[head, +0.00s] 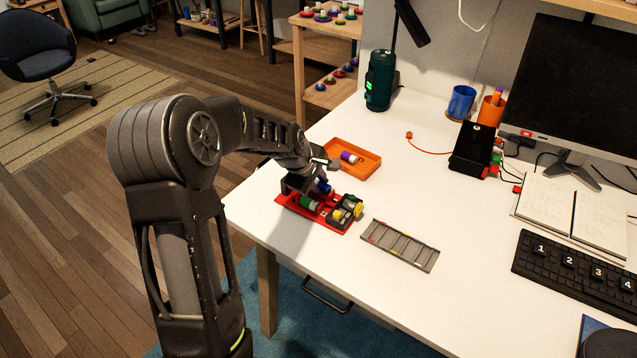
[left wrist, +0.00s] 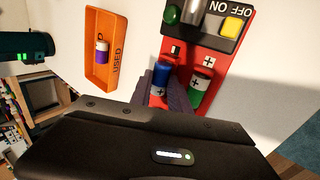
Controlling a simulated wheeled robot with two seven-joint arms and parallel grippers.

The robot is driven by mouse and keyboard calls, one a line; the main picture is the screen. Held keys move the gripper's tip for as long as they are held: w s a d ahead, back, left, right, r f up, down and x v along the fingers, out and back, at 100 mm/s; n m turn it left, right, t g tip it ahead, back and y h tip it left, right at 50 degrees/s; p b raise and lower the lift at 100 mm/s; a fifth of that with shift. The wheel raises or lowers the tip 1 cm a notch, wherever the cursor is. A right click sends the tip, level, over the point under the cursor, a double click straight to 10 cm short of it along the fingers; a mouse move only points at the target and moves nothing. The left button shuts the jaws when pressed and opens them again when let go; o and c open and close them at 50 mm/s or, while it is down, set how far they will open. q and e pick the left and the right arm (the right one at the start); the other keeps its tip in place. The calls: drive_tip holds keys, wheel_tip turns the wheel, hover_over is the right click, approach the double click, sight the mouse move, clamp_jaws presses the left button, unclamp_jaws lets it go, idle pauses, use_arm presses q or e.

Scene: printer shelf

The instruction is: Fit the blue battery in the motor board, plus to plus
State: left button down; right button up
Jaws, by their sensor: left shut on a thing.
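My left gripper (head: 318,184) is shut on the blue battery (left wrist: 161,75) at the red motor board (left wrist: 220,60). In the left wrist view its blue end points away from me, and a plus mark shows on its pale near part. White printed squares sit beyond both batteries; the right one reads as a plus, the left one seems a minus. I cannot tell whether the blue battery touches the board. My right gripper is not in view.
An orange tray (head: 373,170) marked USED holds a purple and white battery (head: 351,158). A grey slotted rack (head: 400,246) lies right of the board. A black box (head: 472,149), keyboard (head: 580,272) and notebook (head: 570,215) stand further right.

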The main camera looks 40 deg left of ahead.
use_arm(q)
drive_tip(key=shift+f+b, duration=0.35)
drive_tip(key=shift+f, duration=0.25)
drive_tip(key=shift+s+f, duration=0.2)
drive_tip(key=shift+f, duration=0.1)
idle(0.3)
drive_tip(key=c, duration=1.2)
unclamp_jaws()
drive_tip(key=shift+s+d+f, duration=0.1)
drive_tip(key=shift+f, duration=0.05)
drive_tip(key=shift+o, duration=0.2)
drive_tip(key=shift+w+r+p, duration=0.15)
drive_tip(key=shift+r+p, duration=1.35)
drive_tip(key=shift+r, duration=0.4)
drive_tip(key=shift+w+r+p, duration=0.15)
drive_tip(key=shift+r+p, duration=1.3)
drive_tip(key=shift+r, duration=0.45)
